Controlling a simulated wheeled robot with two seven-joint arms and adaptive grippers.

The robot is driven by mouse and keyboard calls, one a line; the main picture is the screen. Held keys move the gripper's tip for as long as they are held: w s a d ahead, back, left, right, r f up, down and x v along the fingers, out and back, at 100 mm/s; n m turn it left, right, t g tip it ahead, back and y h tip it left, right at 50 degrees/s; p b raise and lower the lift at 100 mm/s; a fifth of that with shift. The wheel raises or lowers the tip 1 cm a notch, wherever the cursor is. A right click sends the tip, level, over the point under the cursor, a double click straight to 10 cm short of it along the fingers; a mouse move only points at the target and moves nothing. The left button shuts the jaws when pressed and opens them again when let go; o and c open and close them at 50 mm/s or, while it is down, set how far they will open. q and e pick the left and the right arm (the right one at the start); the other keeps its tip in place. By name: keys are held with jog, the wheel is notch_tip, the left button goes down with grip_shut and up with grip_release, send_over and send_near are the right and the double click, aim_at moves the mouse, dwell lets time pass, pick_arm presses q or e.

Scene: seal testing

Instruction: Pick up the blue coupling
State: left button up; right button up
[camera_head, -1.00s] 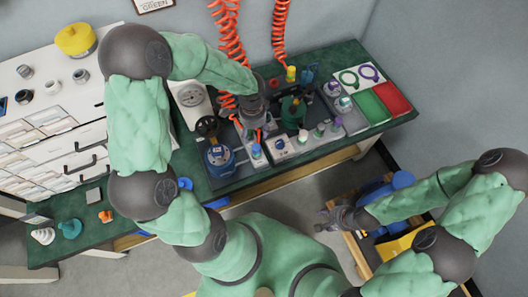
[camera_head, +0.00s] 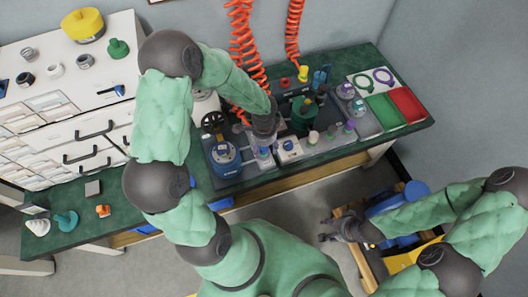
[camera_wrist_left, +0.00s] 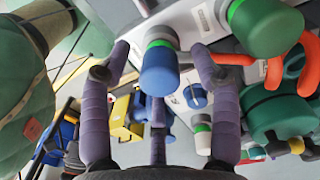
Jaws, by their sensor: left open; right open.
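My left gripper is open and empty. My right gripper (camera_head: 332,231) is open and empty, low at the right, away from the bench.
A blue round vessel (camera_head: 223,156) is left of the coupling, and a grey block with a blue knob (camera_head: 289,149) is right of it. A green round-bodied part (camera_wrist_left: 266,25) is near the right finger. Orange coiled hoses (camera_head: 245,45) hang behind. Green and red trays (camera_head: 397,103) lie at right.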

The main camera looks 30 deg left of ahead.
pick_arm(q)
jog(key=shift+f, duration=0.1)
jog(key=shift+c, duration=0.3)
grip_shut()
